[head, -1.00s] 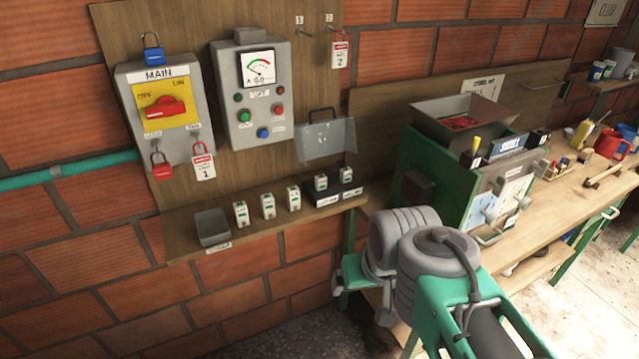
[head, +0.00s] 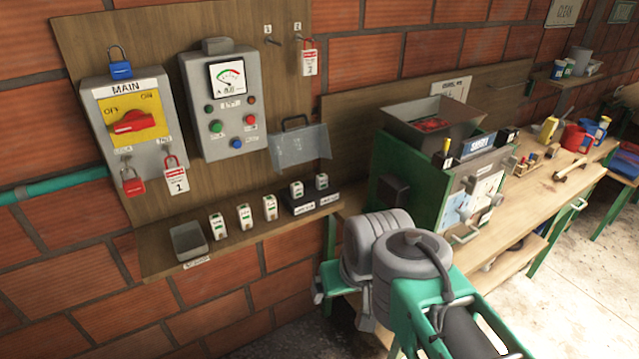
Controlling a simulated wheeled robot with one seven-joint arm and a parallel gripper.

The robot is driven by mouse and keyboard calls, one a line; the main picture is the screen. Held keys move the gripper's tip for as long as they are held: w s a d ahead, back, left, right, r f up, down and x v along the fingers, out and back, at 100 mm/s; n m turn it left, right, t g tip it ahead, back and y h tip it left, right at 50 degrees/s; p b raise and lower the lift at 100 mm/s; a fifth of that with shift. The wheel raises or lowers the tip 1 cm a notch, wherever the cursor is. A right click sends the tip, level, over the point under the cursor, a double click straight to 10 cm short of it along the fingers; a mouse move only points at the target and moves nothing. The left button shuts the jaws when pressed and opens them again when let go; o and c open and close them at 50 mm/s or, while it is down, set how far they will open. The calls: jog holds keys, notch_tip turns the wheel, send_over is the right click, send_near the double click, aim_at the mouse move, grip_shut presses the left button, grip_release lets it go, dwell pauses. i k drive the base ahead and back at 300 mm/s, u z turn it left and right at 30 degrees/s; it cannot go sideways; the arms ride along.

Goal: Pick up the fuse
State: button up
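Several small white fuses with green marks stand upright on a wooden shelf below the panel. Three stand in a row: a left fuse (head: 217,226), a middle fuse (head: 243,217) and a right fuse (head: 270,207). Two more, a fuse (head: 297,189) and a fuse (head: 321,181), stand in a black labelled holder (head: 311,204). I cannot tell which one the task means. My grey and green arm is at the lower middle, right of and in front of the shelf. What seems to be my gripper (head: 342,308) is partly hidden behind the arm, apart from the fuses. Its opening is unclear.
A grey open tray (head: 189,242) sits at the shelf's left end. Above are the MAIN switch box (head: 134,125), a meter box (head: 224,105) and a clear hinged cover (head: 300,148). A green machine (head: 425,178) stands on the wooden bench (head: 530,205) at right.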

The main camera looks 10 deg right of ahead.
aim_at(297, 189)
jog(key=k, duration=0.5)
jog(key=z, duration=0.45)
jog(key=i, duration=0.65)
jog(key=u, duration=1.55)
jog(key=i, duration=0.5)
